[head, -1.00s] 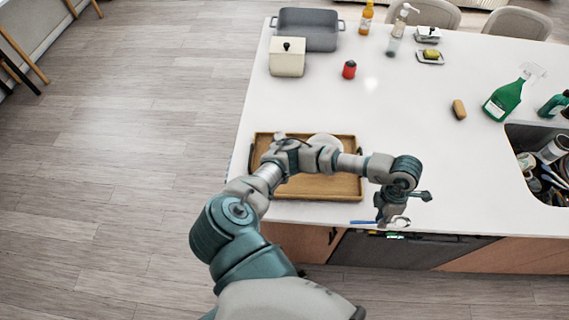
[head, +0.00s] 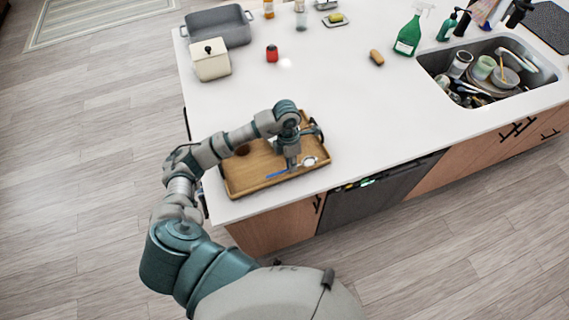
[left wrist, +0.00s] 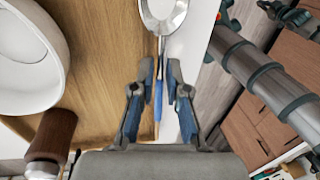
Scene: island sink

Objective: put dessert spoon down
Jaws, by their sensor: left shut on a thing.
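My left gripper (head: 291,167) is shut on the dessert spoon, pointing down over the front right part of the wooden tray (head: 244,187). The spoon's blue handle (head: 277,174) sticks out to the left of the fingers. Its metal bowl also shows in the left wrist view (left wrist: 163,14), with the handle between the fingers. There the spoon lies across the view of the tray's edge, with white counter beside it. I cannot tell whether the spoon touches the tray. My right gripper is not in view.
A white bowl (left wrist: 30,60) and a wooden-handled item (left wrist: 50,137) are close to the gripper in the left wrist view. The sink (head: 540,72) holds dishes. The middle counter (head: 370,115) is clear.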

